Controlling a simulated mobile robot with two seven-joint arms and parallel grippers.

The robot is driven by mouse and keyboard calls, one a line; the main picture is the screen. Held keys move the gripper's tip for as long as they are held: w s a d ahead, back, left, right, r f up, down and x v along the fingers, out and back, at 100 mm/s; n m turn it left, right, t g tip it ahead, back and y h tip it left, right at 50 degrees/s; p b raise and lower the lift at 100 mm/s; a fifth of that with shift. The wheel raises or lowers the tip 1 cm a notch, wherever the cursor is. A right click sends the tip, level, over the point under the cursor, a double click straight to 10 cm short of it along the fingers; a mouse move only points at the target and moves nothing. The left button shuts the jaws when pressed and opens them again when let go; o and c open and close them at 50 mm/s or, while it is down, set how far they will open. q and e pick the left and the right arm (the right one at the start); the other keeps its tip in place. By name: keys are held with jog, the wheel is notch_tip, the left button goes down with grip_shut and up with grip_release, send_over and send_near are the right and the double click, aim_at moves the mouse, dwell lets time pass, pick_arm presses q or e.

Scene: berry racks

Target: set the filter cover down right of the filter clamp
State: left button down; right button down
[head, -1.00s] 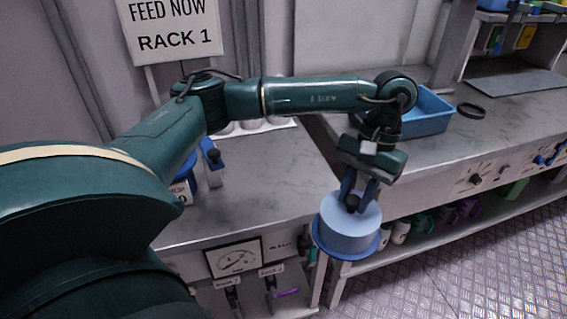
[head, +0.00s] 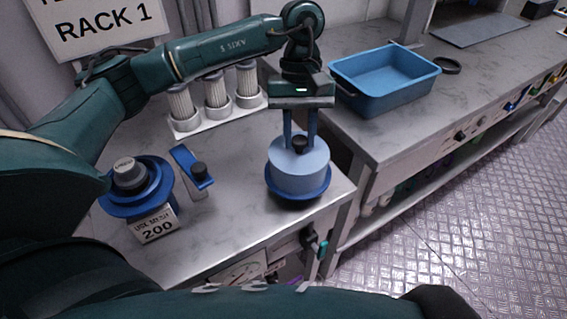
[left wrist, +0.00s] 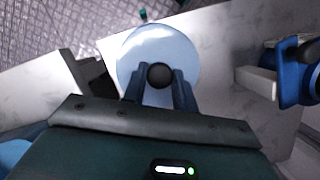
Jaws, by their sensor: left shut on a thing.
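The filter cover (head: 299,172) is a light blue round lid with a darker blue rim and a black knob on top. My left gripper (head: 299,143) is shut on its knob from above. The cover is upright over the right front part of the counter; I cannot tell whether its rim touches the top. In the left wrist view the cover (left wrist: 158,55) is between the fingers (left wrist: 159,80). The filter clamp (head: 192,168), a blue bar with a black knob on a pale stand, is left of the cover, apart from it. My right gripper does not show.
A blue-flanged housing (head: 133,185) with a "200" label (head: 156,224) stands left of the clamp. White filter cartridges in a rack (head: 216,107) are behind. A blue bin (head: 383,80) and black ring (head: 447,65) sit on the right bench (head: 420,120). Counter around the cover is clear.

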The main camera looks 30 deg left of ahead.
pick_arm(q)
jog(key=n, duration=0.2)
jog(key=w+a+r+n+t+h, duration=0.1)
jog(key=n, duration=0.2)
jog(key=r+n, duration=0.1)
jog(key=n, duration=0.1)
jog(key=shift+w+a+r+n+t, duration=0.2)
jog(key=shift+a+n+t, duration=0.1)
jog(key=shift+n+t, duration=0.1)
jog(key=r+n+t, duration=0.1)
jog(key=n, duration=0.1)
jog(key=a+r+n, duration=0.1)
jog(key=n, duration=0.2)
jog(key=w+a+n+t, duration=0.1)
jog(key=n, duration=0.2)
jog(key=shift+r+t, duration=0.3)
jog(key=shift+r, duration=0.1)
jog(key=f+n, duration=0.1)
jog(key=f, duration=0.2)
jog(key=f+n, duration=0.1)
jog(key=f, duration=0.2)
jog(key=a+f+n, duration=0.1)
jog(key=f, duration=0.2)
jog(key=shift+w+t+p, duration=0.2)
jog(key=shift+t+p, duration=0.1)
jog(key=shift+p, duration=0.05)
jog(key=shift+f, duration=0.2)
jog(key=c, duration=1.1)
grip_release()
